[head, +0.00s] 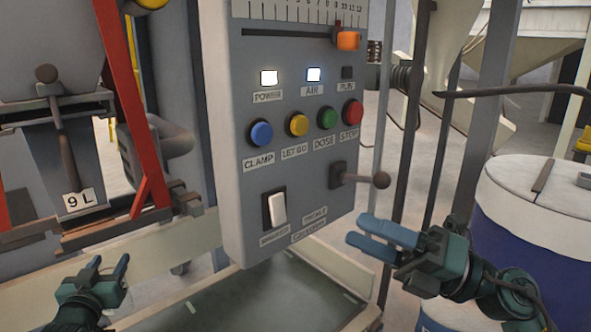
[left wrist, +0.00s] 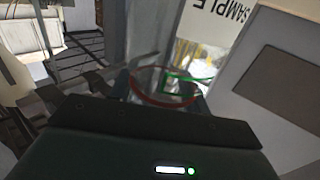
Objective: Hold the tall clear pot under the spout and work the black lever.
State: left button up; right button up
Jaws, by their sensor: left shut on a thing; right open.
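My left gripper (head: 109,264) is at the lower left of the head view, below the hopper marked 9 L. In the left wrist view it is shut on the clear pot (left wrist: 150,98), whose reddish ring and green mark show between the fingers. The pot cannot be made out in the head view. A dark lever (head: 355,179) with a ball knob sticks out rightward from the grey control panel. My right gripper (head: 358,231) is open and empty, below that knob and apart from it. I cannot make out the spout.
The control panel (head: 300,160) carries several coloured buttons, a white switch (head: 276,209) and an orange slider (head: 348,41). A blue and white drum (head: 535,215) stands at right. A SAMPLE sign (left wrist: 215,18) shows in the wrist view.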

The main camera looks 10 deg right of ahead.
notch_tip(320, 180, up, 2)
jog(key=d+n+g+h, duration=0.1)
jog(key=d+n+h, duration=0.2)
jog(key=n+h, duration=0.15)
jog(key=n+t+h, duration=0.1)
jog(key=t+h, duration=0.1)
jog(key=h, duration=0.5)
send_near(390, 182)
jog(key=w, duration=0.1)
jog(key=x, duration=1)
jog(key=shift+w+a+f, duration=0.1)
jog(key=shift+w+a, duration=0.05)
jog(key=shift+a, duration=0.25)
jog(key=shift+c, duration=0.3)
jog(key=c, duration=0.7)
jog(key=shift+f, duration=0.1)
